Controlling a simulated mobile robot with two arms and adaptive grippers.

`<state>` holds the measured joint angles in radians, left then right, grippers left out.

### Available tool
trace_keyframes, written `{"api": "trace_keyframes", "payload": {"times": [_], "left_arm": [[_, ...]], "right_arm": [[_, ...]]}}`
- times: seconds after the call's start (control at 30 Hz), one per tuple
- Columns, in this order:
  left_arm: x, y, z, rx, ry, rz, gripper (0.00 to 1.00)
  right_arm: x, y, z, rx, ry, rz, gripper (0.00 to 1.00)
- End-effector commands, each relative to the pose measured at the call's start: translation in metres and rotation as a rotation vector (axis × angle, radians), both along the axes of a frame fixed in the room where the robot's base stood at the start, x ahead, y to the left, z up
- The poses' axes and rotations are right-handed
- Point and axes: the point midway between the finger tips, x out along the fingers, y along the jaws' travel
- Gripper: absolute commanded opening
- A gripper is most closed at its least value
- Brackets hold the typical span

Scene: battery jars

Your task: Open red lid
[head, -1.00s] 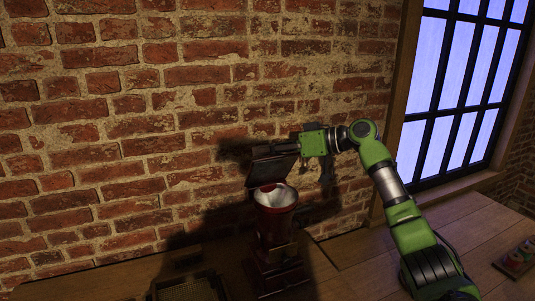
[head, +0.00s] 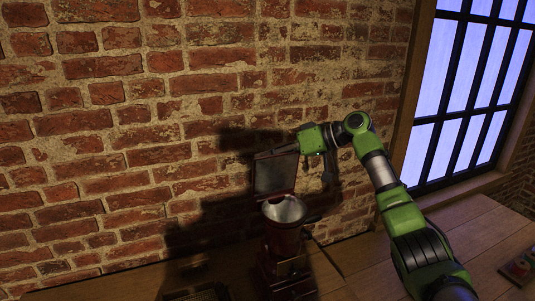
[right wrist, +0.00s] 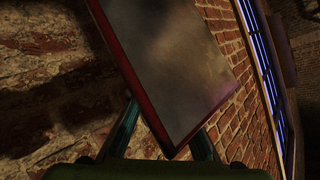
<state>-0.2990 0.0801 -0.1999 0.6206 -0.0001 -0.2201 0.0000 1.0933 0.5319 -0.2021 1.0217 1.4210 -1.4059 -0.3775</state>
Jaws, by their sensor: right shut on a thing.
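The red jar (head: 282,243) stands on the wooden table against the brick wall, with a pale round funnel mouth (head: 284,208) uncovered at its top. Its square lid (head: 274,174) stands raised and steeply tilted behind the mouth, showing a dark grey inner face with a thin red edge. My right gripper (head: 297,149) is at the lid's upper edge, shut on it. In the right wrist view the lid (right wrist: 170,60) fills the middle, its lower corner between the two fingers (right wrist: 163,138). My left gripper is not in view.
A dark tray-like thing (head: 197,293) is cut off at the bottom. The brick wall (head: 120,120) is close behind the lid. A barred window (head: 465,100) is at the right. Small coloured items (head: 520,266) sit at the table's right edge.

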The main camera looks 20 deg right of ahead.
Motion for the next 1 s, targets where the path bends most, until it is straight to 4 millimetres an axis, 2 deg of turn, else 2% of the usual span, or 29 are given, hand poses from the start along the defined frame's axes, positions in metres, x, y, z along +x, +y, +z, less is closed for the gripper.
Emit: {"api": "trace_keyframes", "payload": {"times": [0.03,0.67,0.7,0.77,1.0], "left_arm": [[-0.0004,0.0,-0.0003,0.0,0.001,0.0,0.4],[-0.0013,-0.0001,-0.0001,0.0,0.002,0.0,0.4],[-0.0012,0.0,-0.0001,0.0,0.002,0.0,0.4],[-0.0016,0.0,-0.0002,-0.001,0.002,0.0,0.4],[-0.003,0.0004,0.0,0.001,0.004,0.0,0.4]], "right_arm": [[-0.0019,0.0,-0.0168,-0.016,0.032,0.004,0.0],[-0.0023,0.0001,-0.0183,-0.017,0.039,0.005,0.0],[-0.0023,0.0001,-0.0183,-0.017,0.039,0.005,0.18],[-0.0024,0.0002,-0.0184,-0.017,0.039,0.005,0.32],[-0.0023,0.0002,-0.0175,-0.017,0.038,0.005,0.32]]}}
